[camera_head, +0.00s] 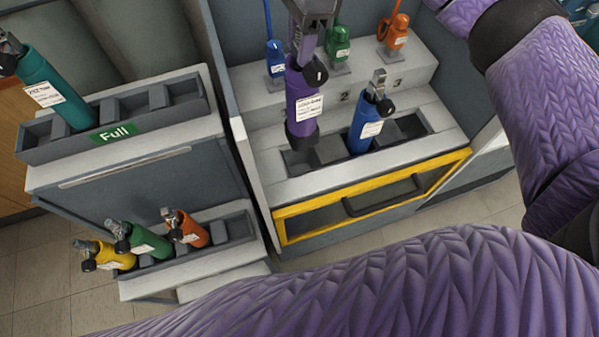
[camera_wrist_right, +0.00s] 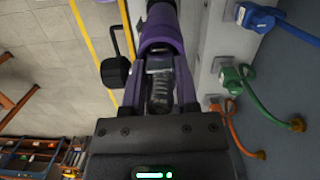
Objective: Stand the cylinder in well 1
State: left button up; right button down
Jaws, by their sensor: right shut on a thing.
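My right gripper (camera_head: 306,48) comes in from the top of the head view and is shut on the top end of a purple cylinder (camera_head: 303,98). The cylinder hangs nearly upright over the left end of the bench's row of wells (camera_head: 328,150). I cannot tell whether its dark base is inside the left well or just above it. In the right wrist view the purple cylinder (camera_wrist_right: 161,30) lies beyond the fingers of the right gripper (camera_wrist_right: 159,62), with a black knob beside it. My left gripper is not in view.
A blue cylinder (camera_head: 367,122) stands in the same row, right of the purple one. Blue, green and orange regulators (camera_head: 338,45) sit on the step behind. At left, a rack marked Full (camera_head: 110,132) holds a teal cylinder (camera_head: 52,92); yellow, green and orange cylinders (camera_head: 148,240) stand lower.

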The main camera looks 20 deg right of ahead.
aim_at(300, 120)
jog(key=shift+w+m, duration=0.15)
jog(key=shift+m, duration=0.15)
notch_tip(300, 120, down, 14)
jog(key=shift+a+b, duration=0.1)
jog(key=shift+b, duration=0.85)
jog(key=shift+f+b, duration=0.3)
jog(key=shift+f, duration=1.7)
jog(key=shift+c, duration=1.8)
grip_release()
jog(key=r, duration=0.4)
jog(key=d+r+p, duration=0.1)
jog(key=r, duration=0.3)
jog(key=d+r, duration=0.1)
jog(key=r, duration=0.3)
jog(key=shift+r+p, duration=0.1)
jog(key=shift+p, duration=0.25)
jog(key=shift+a, duration=0.1)
